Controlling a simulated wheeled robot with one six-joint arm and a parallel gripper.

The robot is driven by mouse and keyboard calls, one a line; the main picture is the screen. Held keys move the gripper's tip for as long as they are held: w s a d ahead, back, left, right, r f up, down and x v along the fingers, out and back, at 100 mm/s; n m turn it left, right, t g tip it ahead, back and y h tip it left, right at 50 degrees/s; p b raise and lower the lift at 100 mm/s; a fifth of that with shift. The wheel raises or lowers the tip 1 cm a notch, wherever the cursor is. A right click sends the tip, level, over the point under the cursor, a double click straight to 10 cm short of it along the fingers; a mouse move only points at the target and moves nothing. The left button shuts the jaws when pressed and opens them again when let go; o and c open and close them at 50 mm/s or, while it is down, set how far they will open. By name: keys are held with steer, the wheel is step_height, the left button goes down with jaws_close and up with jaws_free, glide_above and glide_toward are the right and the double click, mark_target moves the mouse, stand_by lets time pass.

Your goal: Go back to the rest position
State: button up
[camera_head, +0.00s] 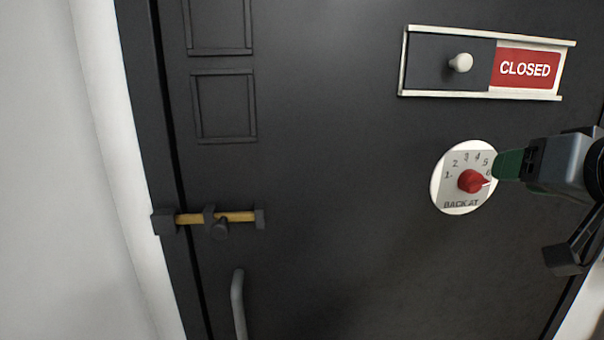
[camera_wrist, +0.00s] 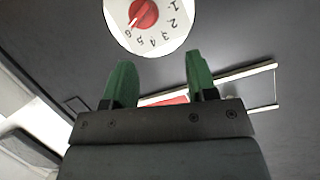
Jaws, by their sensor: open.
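My gripper (camera_wrist: 160,82) is open, with two green fingers spread apart and nothing between them in the wrist view. In the head view it comes in from the right edge, and its green finger (camera_head: 508,164) overlaps the right rim of the round dial in the picture. The dial (camera_head: 450,200) is a white disc marked "BACK AT" with numbers and a red knob (camera_head: 470,181). The knob's white pointer is toward the 6. In the wrist view the knob (camera_wrist: 144,13) lies beyond the fingertips. I cannot tell whether a finger touches the dial.
A dark door (camera_head: 330,130) fills most of the head view. A sliding sign reading "CLOSED" (camera_head: 525,69) with a pale knob (camera_head: 460,62) is above the dial. A brass bolt (camera_head: 236,217) and grey handle (camera_head: 238,300) are at the left. A white wall (camera_head: 60,180) borders the door.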

steer(key=w+a+f+g, duration=0.1)
steer(key=w+f+g, duration=0.1)
steer(key=f, duration=0.5)
steer(key=w+a+f+g, duration=0.1)
steer(key=w+f+g, duration=0.1)
steer(key=f, duration=0.5)
steer(key=s+a+f+n+g, duration=0.1)
steer(key=a+f+g, duration=0.1)
steer(key=a+f, duration=0.2)
steer(key=s+a+f+n+g+p, duration=0.1)
steer(key=a+f, duration=0.3)
steer(key=f, duration=0.6)
steer(key=s+a+f+n+g, duration=0.1)
steer(key=s+a+f+g, duration=0.2)
steer(key=f, duration=0.4)
steer(key=shift+s+a+f+h+p, duration=0.2)
steer(key=shift+a+f+h+p, duration=0.15)
steer(key=shift+a, duration=0.2)
steer(key=shift+r, duration=0.1)
